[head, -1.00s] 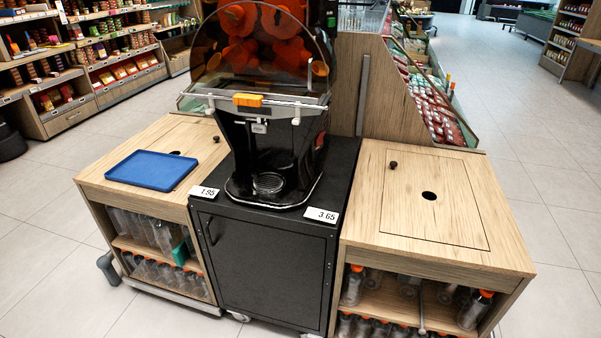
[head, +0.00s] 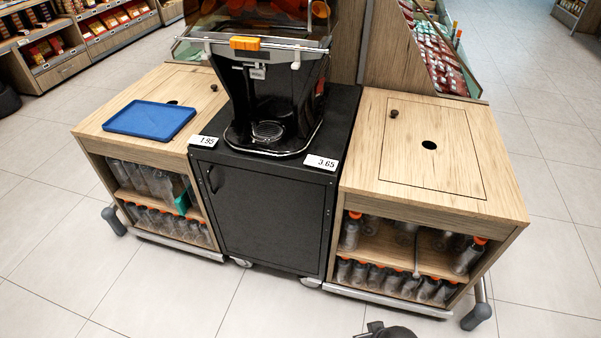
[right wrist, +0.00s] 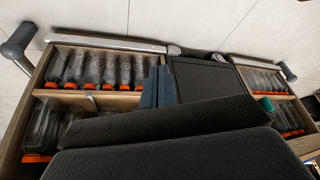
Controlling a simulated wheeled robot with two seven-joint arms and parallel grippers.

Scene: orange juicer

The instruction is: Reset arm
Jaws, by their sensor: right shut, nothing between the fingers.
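My right gripper (right wrist: 158,82) shows in the right wrist view as blue-grey fingers beyond its dark body. The fingers are together and hold nothing. They appear in front of the bottle shelves and the black cabinet, apart from them as far as I can tell. A dark part at the bottom edge of the head view is cut off, and I cannot tell which part of me it is. My left gripper is not in view. The orange juicer (head: 270,95) stands on the black cabinet (head: 262,215), its top cut off.
A blue tray (head: 150,120) lies on the left wooden counter (head: 95,125). The right wooden counter (head: 460,200) has a round hole and a knob on top. Bottles with orange caps (right wrist: 100,68) fill the shelves below. The floor (head: 150,290) in front is clear.

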